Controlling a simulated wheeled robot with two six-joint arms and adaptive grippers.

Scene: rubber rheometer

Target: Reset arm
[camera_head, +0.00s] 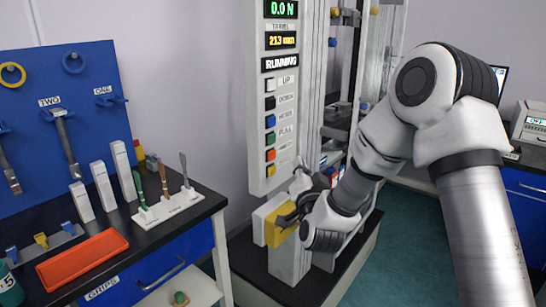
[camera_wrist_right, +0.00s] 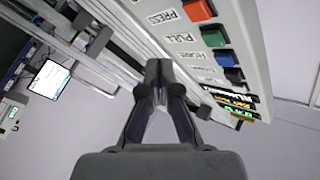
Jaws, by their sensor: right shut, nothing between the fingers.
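My right arm comes in from the right in the head view and reaches to the control panel (camera_head: 272,100) of the test machine. In the right wrist view the closed fingertips (camera_wrist_right: 156,70) point towards the machine's frame, beside the panel's button face (camera_wrist_right: 205,40). The panel reads RUNNING and has several coloured buttons. My left gripper is not in view.
A black-topped bench (camera_head: 185,208) at left carries an orange tray (camera_head: 82,260), white blocks and a white holder (camera_head: 167,208) with upright tools. A blue tool board (camera_head: 95,125) stands behind. The machine's column and rails are close to my right arm. Green floor (camera_head: 410,250) shows at right.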

